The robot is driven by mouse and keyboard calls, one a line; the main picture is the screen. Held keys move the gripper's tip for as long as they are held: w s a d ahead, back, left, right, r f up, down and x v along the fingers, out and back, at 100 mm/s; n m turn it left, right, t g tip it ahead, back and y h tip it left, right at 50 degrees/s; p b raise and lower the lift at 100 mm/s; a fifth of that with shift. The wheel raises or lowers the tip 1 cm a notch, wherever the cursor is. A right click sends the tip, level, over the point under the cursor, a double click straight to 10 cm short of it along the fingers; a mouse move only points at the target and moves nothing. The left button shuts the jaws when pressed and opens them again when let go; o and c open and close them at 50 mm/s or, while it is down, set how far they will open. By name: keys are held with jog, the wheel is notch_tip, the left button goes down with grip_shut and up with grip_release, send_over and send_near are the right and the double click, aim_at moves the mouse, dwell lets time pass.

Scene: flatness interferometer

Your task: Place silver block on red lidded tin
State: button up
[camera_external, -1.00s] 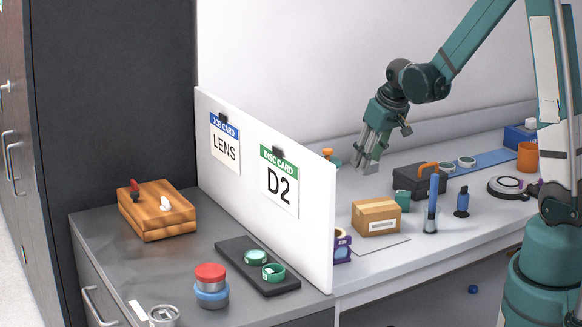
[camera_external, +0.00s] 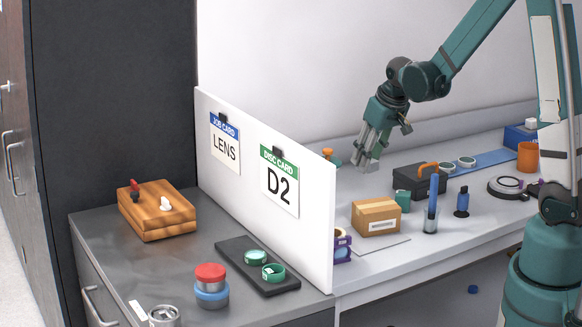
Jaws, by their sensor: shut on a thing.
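My gripper (camera_external: 368,160) hangs over the bench right of the white partition, well above the surface. It is shut on a small grey thing that blends with its fingers, apparently the silver block; its outline is hard to make out. The red lidded tin (camera_external: 210,273) stands on the grey counter left of the partition, with a red lid above a silver band and a blue ring around its lower part. My gripper is far from the tin, on the other side of the partition.
The white partition (camera_external: 315,225) with two cards stands between counter and bench. Near the tin are a black tray (camera_external: 232,253) with green rings, a wooden box (camera_external: 157,218) and a metal can (camera_external: 164,317). A cardboard box (camera_external: 376,218) and black toolbox (camera_external: 418,183) stand below my gripper.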

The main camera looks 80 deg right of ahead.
jog(key=shift+r, duration=0.15)
notch_tip(320, 180, up, 31)
jog(key=w+a+n+y+p, duration=0.1)
jog(key=w+a+n+p, duration=0.1)
jog(key=w+a, duration=0.7)
jog(key=w+a+n+t+p, duration=0.15)
jog(key=w+a, duration=0.25)
jog(key=a, duration=0.9)
jog(key=w+a+n+g+y+p, duration=0.1)
jog(key=w+a+n+p, duration=0.15)
jog(key=w+a, duration=0.65)
jog(key=a+n+y+p, duration=0.2)
jog(key=a+n+p, duration=0.3)
jog(key=a, duration=3.3)
notch_tip(320, 180, down, 18)
jog(key=b, duration=0.1)
jog(key=shift+s+n, duration=0.4)
jog(key=shift+s, duration=0.05)
jog(key=shift+a, duration=0.1)
